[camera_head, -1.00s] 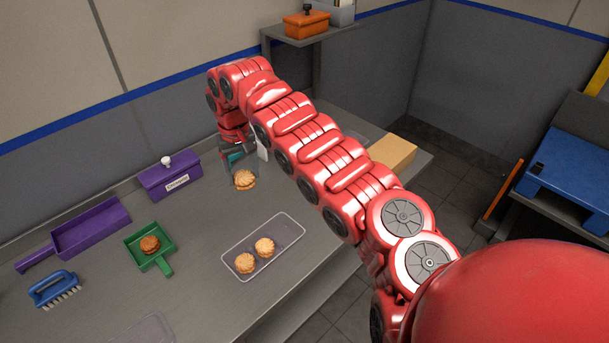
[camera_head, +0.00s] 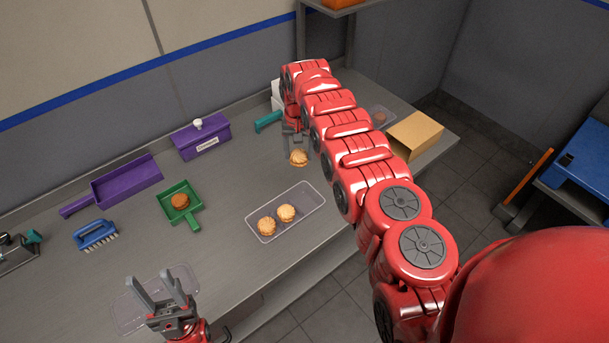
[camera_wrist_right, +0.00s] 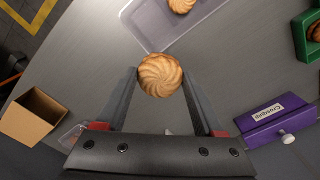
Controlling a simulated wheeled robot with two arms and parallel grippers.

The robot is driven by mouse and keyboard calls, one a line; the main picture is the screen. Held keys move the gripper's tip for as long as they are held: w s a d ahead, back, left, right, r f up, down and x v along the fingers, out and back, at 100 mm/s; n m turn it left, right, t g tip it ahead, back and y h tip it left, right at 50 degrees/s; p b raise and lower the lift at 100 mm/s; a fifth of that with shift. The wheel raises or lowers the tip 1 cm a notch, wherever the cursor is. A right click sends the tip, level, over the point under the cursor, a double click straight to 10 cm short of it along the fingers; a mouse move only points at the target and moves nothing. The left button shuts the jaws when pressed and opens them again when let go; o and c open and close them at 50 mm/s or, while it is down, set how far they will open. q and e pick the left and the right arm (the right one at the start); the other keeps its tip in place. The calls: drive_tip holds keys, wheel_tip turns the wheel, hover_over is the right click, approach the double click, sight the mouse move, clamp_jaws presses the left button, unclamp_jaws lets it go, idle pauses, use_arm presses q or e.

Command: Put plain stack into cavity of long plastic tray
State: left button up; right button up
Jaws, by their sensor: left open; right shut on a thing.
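My right gripper (camera_head: 296,140) is shut on a pale, swirled biscuit stack (camera_head: 299,158), held beyond the clear long plastic tray (camera_head: 307,199). In the right wrist view the round swirled top of this stack (camera_wrist_right: 160,75) sits between the two fingertips, and a corner of the tray (camera_wrist_right: 150,30) lies past it. How many biscuits are in the stack is hidden. Two pale biscuits or stacks (camera_head: 266,226) stand in the tray's near-left and middle part; its far-right end looks empty. My left gripper (camera_head: 162,293) is open and empty at the lower left, above another clear tray (camera_head: 124,312).
A purple scoop (camera_head: 125,183), a blue brush (camera_head: 95,235) and a purple labelled box (camera_head: 201,138) stand along the left and back. A cardboard box (camera_head: 414,137) stands at the right end. Bare counter surrounds the long tray.

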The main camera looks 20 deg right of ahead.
drive_tip(key=shift+s+f+p, duration=0.25)
drive_tip(key=shift+f+p, duration=0.05)
drive_tip(key=shift+f, duration=0.05)
drive_tip(key=s+f+m+p, duration=0.2)
drive_tip(key=s+f+p, duration=0.1)
drive_tip(key=s+f, duration=0.1)
drive_tip(key=shift+s+f, duration=0.3)
drive_tip(key=shift+f, duration=0.55)
drive_tip(key=shift+d, duration=0.1)
drive_tip(key=shift+f+b, duration=2.7)
drive_tip(key=shift+f, duration=1.55)
drive_tip(key=shift+f, duration=0.25)
